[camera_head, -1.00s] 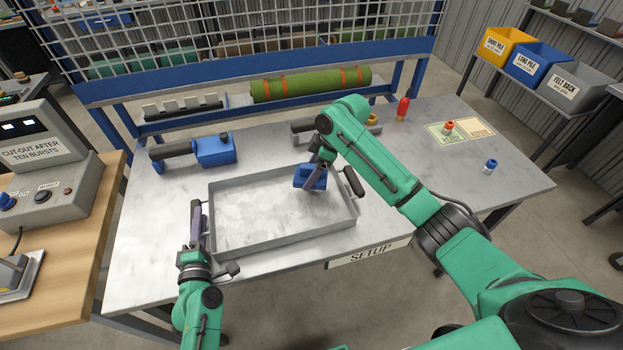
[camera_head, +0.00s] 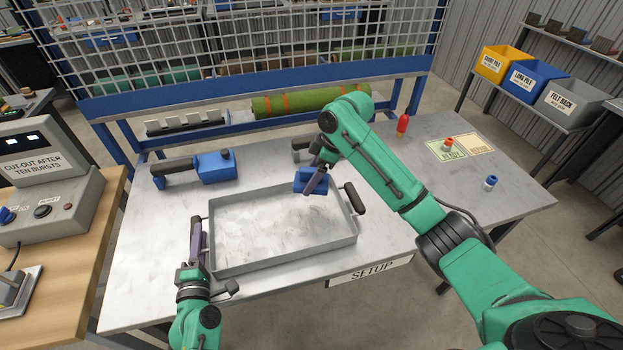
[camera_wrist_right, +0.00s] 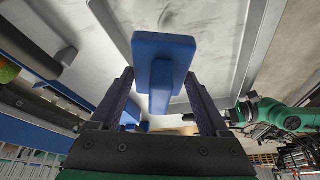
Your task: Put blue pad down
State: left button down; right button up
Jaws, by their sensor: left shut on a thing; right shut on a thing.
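The blue pad (camera_head: 311,181) is a small block with a raised grip on its back. My right gripper (camera_wrist_right: 159,85) is shut on that grip and holds the pad over the far rim of the grey metal tray (camera_head: 285,254). The pad also shows in the right wrist view (camera_wrist_right: 165,45). Whether it touches the tray cannot be told. The tray lies on the setup table (camera_head: 150,270), its bottom smeared whitish. My left gripper (camera_head: 197,225) is shut on the tray's left handle. The tray's right handle (camera_head: 354,198) is free.
A blue tool (camera_head: 215,167) with a dark handle lies behind the tray. A red bottle (camera_head: 402,124), a red-capped one (camera_head: 449,145) on the green mat and a blue-capped one (camera_head: 491,183) stand at right. A green turf roll (camera_head: 310,101) lies beyond. The table's right part is mostly clear.

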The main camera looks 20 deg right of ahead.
dwell(0.4)
jog(key=d+m, duration=0.2)
jog(key=d, duration=0.2)
jog(key=s+d+m+t+h, duration=0.1)
jog(key=d+m, duration=0.1)
jog(key=d, duration=0.2)
jog(key=d+m+t, duration=0.1)
jog(key=d+m, duration=0.2)
jog(key=d, duration=0.1)
jog(key=shift+s+d+f, duration=0.1)
jog(key=shift+s+d, duration=0.15)
jog(key=shift+s, duration=0.15)
jog(key=s+d+m+h, duration=0.3)
jog(key=s+d+m, duration=0.25)
jog(key=d, duration=0.65)
jog(key=shift+m+t, duration=0.4)
jog(key=shift+m, duration=0.05)
jog(key=f, duration=0.9)
jog(key=shift+w+f, duration=0.1)
jog(key=shift+w, duration=0.1)
jog(key=o, duration=1)
jog(key=shift+f, duration=0.15)
jog(key=shift+o, duration=0.2)
jog(key=v, duration=1.2)
jog(key=shift+r, duration=0.25)
